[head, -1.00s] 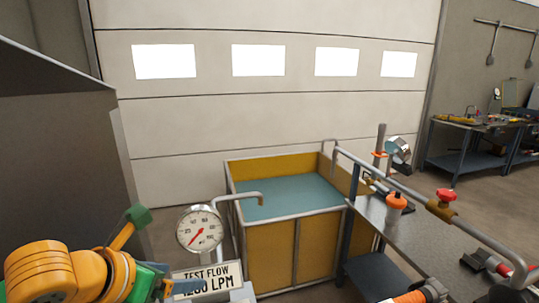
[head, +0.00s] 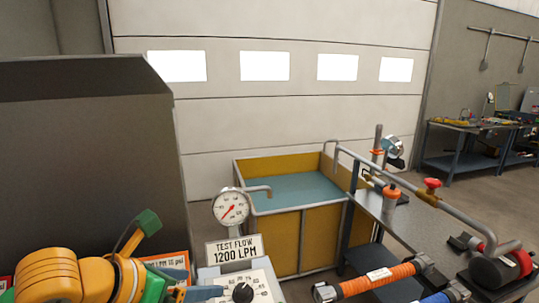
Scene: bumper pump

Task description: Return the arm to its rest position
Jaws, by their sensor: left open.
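My left arm (head: 60,275), yellow with green parts, comes in at the bottom left corner of the head view. Its left gripper (head: 190,284) is open, with bluish fingers low in the picture in front of the grey panel, and I see nothing between them. The lower part of the hand is cut off by the frame edge. My right arm and gripper are not in view.
Beside the left gripper are a control box with a black knob (head: 243,292), a TEST FLOW 1200 LPM sign (head: 234,250) and a round gauge (head: 231,208). A yellow-walled water tank (head: 275,245) stands behind. An orange hose (head: 378,279) and pipework (head: 455,222) are right.

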